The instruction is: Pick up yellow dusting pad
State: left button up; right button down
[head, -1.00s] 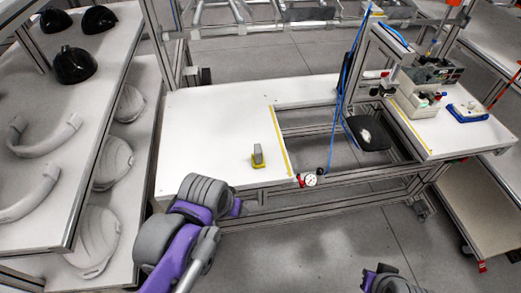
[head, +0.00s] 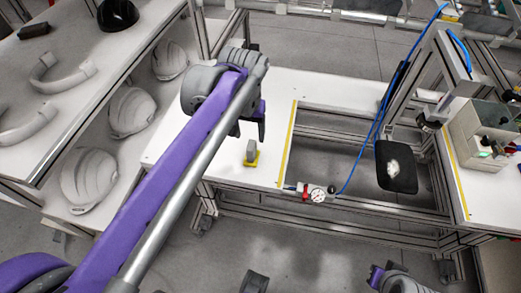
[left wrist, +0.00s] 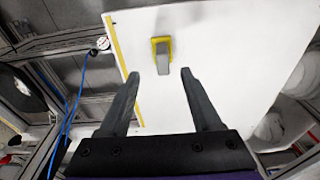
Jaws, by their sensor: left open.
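The yellow dusting pad (head: 251,157), with a grey grip block on top, sits on the white tabletop (head: 270,90) left of the yellow edge strip. In the left wrist view the pad (left wrist: 154,42) lies ahead of the fingertips, roughly in line with the gap between them. My left gripper (left wrist: 161,73) is open and empty, with both dark fingers apart. In the head view my left gripper (head: 252,122) is above the table near the pad, partly hidden by its own arm. Part of my right arm shows at the bottom right; its fingers cannot be made out.
A gauge with a red fitting (head: 317,195) sits at the table's front edge. A blue hose (head: 362,150) hangs beside a black pad (head: 396,166). A shelf at left holds white helmet shells (head: 90,180). The white tabletop around the pad is clear.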

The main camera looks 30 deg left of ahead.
aim_at(251, 146)
pick_arm(q)
jog(key=shift+w, duration=0.25)
jog(key=shift+f, duration=0.15)
jog(key=f, duration=0.4)
jog(key=shift+w+a+f+b, duration=0.25)
jog(key=shift+a+f+b, duration=0.05)
jog(key=shift+f+b, duration=0.1)
jog(key=f, duration=0.2)
jog(key=w+f, duration=0.1)
jog(key=f, duration=0.2)
jog(key=shift+w+a+f+b, duration=0.2)
jog(key=shift+f+b, duration=0.05)
jog(key=shift+b, duration=0.05)
grip_shut()
